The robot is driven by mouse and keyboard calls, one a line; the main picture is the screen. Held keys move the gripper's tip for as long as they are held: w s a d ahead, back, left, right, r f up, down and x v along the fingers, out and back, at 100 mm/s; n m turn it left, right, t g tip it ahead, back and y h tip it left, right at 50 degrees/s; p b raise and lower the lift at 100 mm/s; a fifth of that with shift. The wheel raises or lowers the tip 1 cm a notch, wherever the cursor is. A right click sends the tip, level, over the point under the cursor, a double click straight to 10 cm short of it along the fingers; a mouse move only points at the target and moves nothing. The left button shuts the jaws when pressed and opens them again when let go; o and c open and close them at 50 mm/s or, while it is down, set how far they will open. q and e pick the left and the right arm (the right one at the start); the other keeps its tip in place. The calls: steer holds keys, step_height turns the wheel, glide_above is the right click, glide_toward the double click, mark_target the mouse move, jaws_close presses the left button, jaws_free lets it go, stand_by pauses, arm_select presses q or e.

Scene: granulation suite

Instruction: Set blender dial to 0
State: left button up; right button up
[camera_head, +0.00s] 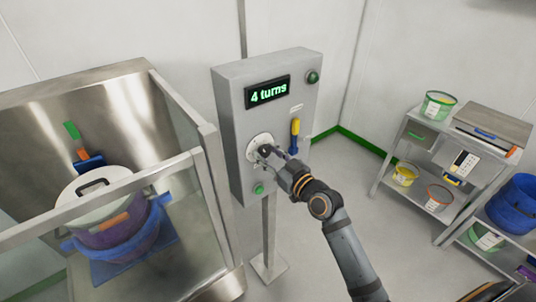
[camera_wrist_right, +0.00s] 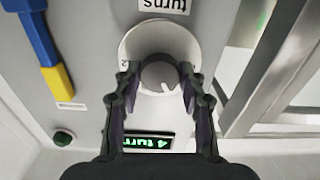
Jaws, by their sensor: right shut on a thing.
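The blender control box (camera_head: 228,100) is a grey panel on a post in the middle of the head view. Its display (camera_head: 268,92) reads "4 turns" in green. The dial (camera_head: 264,150) is a dark knob on a round white plate, low on the panel. My right gripper (camera_head: 268,154) is at the dial, its fingers shut on the knob. In the right wrist view, the grey knob (camera_wrist_right: 160,74) sits between the two fingertips, in front of the white plate (camera_wrist_right: 140,42). The fingers hide part of the dial markings. My left gripper is out of view.
A yellow and blue lever (camera_head: 295,135) is just right of the dial. Green buttons (camera_head: 313,77) are at the panel's top right and below the dial (camera_head: 258,189). A glass-and-steel enclosure (camera_head: 205,165) stands close on the left. Shelves (camera_head: 440,205) with buckets stand at right.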

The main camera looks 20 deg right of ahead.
steer(key=shift+c, duration=1.1)
steer(key=shift+f+n+b, duration=0.15)
steer(key=shift+n+b, duration=0.15)
steer(key=shift+b, duration=0.3)
steer(key=n+b, duration=0.6)
steer(key=b, duration=0.2)
steer(key=shift+f, duration=0.15)
steer(key=n+b, duration=0.2)
steer(key=shift+n, duration=0.4)
steer(key=shift+r+n+b, duration=0.2)
steer(key=shift+n+b, duration=0.9)
steer(key=shift+n, duration=0.1)
steer(key=o, duration=1.2)
steer(key=shift+c, duration=0.2)
